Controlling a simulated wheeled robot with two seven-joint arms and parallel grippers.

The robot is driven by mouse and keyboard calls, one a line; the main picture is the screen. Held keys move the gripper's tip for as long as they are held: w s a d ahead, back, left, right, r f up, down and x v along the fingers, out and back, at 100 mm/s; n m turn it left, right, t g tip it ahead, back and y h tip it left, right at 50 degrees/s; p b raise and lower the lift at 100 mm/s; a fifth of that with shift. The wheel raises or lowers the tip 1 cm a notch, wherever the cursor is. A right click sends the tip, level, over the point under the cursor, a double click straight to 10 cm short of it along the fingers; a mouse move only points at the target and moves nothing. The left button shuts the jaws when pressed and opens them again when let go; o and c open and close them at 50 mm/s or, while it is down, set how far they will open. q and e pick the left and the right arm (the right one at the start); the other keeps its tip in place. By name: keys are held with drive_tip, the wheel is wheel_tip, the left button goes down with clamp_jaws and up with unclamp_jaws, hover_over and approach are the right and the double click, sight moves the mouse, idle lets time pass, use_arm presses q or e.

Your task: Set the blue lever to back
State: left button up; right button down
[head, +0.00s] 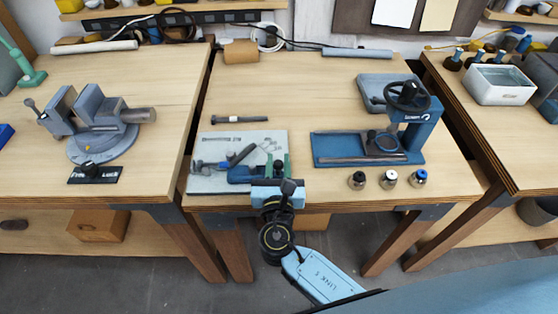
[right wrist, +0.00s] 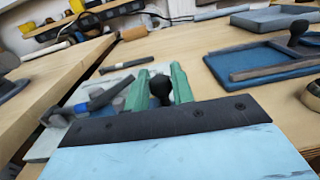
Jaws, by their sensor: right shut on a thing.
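My right gripper (head: 278,167) reaches over the front edge of the middle bench, with its green fingers pointing away from me. In the right wrist view, the fingers (right wrist: 160,92) stand close on both sides of a lever with a round black knob (right wrist: 161,84). The gripper is shut on this lever, which I take for the blue lever; its shaft is mostly hidden. A blue tool body (head: 240,174) lies just left of the fingers on a pale board (head: 205,184). A dark, blue-ended arm (head: 243,154) slants above that body. My left gripper is not in view.
A blue press with a black handwheel (head: 407,96) stands to the right on the bench. Several small round fittings (head: 389,179) stand at its front edge. A dark bar (head: 240,119) lies behind the board. A grey vise (head: 100,125) is on the left bench. The back middle is mostly clear.

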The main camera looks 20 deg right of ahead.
drive_tip(key=shift+a, duration=0.1)
drive_tip(key=c, duration=1.2)
unclamp_jaws()
drive_tip(key=shift+s, duration=0.1)
drive_tip(key=v, duration=1.3)
drive_tip(key=shift+s+b, duration=0.2)
drive_tip(key=shift+b, duration=0.15)
